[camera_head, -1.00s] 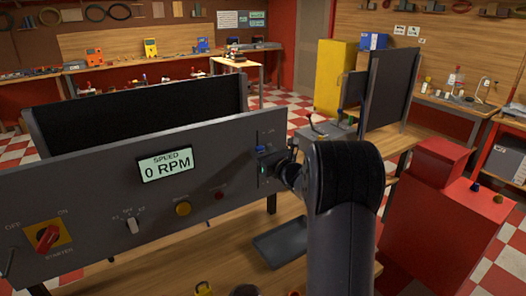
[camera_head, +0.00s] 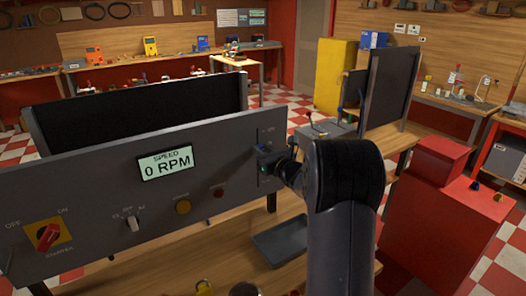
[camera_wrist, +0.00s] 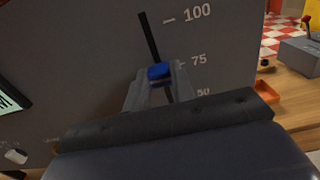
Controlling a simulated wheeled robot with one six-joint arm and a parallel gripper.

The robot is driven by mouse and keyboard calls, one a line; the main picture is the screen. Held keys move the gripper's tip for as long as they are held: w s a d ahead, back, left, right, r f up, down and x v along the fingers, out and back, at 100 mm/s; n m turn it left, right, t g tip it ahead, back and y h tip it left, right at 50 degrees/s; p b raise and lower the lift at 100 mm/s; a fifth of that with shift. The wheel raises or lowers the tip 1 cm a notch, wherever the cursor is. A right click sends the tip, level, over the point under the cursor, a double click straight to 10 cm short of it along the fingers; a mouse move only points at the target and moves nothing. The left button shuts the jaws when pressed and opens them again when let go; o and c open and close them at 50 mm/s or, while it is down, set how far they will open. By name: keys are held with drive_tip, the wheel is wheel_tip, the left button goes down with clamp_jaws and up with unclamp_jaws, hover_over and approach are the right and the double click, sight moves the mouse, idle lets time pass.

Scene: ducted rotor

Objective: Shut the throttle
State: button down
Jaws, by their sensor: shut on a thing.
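The throttle is a slider in a dark upright slot (camera_wrist: 148,35) on the grey panel. Its blue knob (camera_wrist: 159,72) sits near the 75 mark in the wrist view, with 100 above and 50 below. My gripper (camera_wrist: 158,78) is shut on the knob, one finger on each side. In the head view my gripper (camera_head: 272,163) is at the right end of the panel (camera_head: 100,190), and my arm and wrist hide much of the slider. The speed display (camera_head: 166,162) reads 0 RPM.
A red and yellow starter switch (camera_head: 47,236), a selector (camera_head: 132,223) and two buttons are on the panel's front. A dark tray (camera_head: 279,243) lies on the bench below. A red cabinet (camera_head: 430,215) and a grey box (camera_head: 325,128) stand to the right.

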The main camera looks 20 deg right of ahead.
sight(258, 184)
drive_tip(key=shift+f, duration=0.1)
wheel_tip(258, 184, down, 15)
drive_tip(key=b, duration=1.7)
drive_tip(key=shift+f, duration=0.25)
drive_tip(key=c, duration=1.5)
unclamp_jaws()
drive_tip(key=o, duration=0.3)
drive_tip(key=s+d+b, duration=0.1)
drive_tip(key=s+d, duration=0.1)
drive_tip(key=s, duration=0.8)
drive_tip(key=shift+s+b, duration=0.3)
drive_tip(key=shift+w, duration=0.1)
